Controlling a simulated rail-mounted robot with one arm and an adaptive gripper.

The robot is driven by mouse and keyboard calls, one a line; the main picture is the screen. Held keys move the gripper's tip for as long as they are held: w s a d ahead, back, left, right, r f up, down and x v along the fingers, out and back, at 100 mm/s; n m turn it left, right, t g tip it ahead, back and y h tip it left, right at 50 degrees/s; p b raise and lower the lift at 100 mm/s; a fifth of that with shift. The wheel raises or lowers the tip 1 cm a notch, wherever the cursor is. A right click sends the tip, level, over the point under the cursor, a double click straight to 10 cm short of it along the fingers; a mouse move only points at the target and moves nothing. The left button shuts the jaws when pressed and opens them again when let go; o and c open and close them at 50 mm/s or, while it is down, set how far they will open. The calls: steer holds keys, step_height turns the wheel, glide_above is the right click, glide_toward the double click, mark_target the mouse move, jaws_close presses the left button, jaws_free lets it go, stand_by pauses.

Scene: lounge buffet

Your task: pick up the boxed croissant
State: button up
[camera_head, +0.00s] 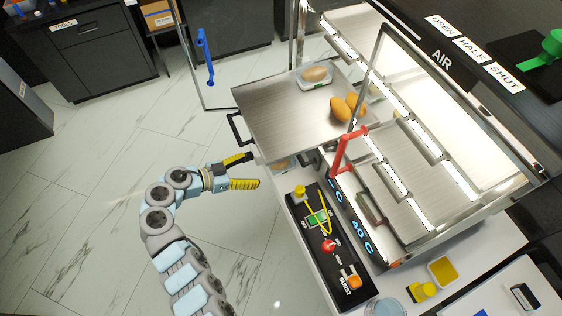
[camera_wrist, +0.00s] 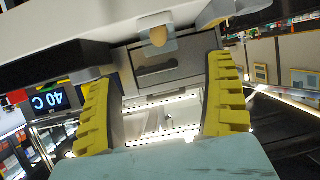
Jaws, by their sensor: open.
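A clear box with a tan, croissant-like item (camera_head: 314,74) sits near the far edge of the pulled-out metal shelf (camera_head: 275,112). A second clear box with a tan item (camera_head: 283,163) shows partly below the shelf's near edge. One box with a tan item (camera_wrist: 157,37) shows at the top of the wrist view, ahead of the fingers; I cannot tell which box it is. My gripper (camera_head: 250,171) is open and empty, just left of the cabinet and near the lower box. Its yellow ribbed fingers are spread wide in the wrist view (camera_wrist: 160,72).
Two bare orange-brown items (camera_head: 347,106) lie on the shelf. A black handle (camera_head: 237,128) juts from its left edge. A red handle (camera_head: 345,148) stands by the glass. A control panel (camera_head: 326,248) lies in front. The floor at left is clear.

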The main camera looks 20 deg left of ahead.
mark_target(282, 163)
steer(key=shift+p+x, duration=0.7)
steer(key=shift+x, duration=5.5)
steer(key=c, duration=1.3)
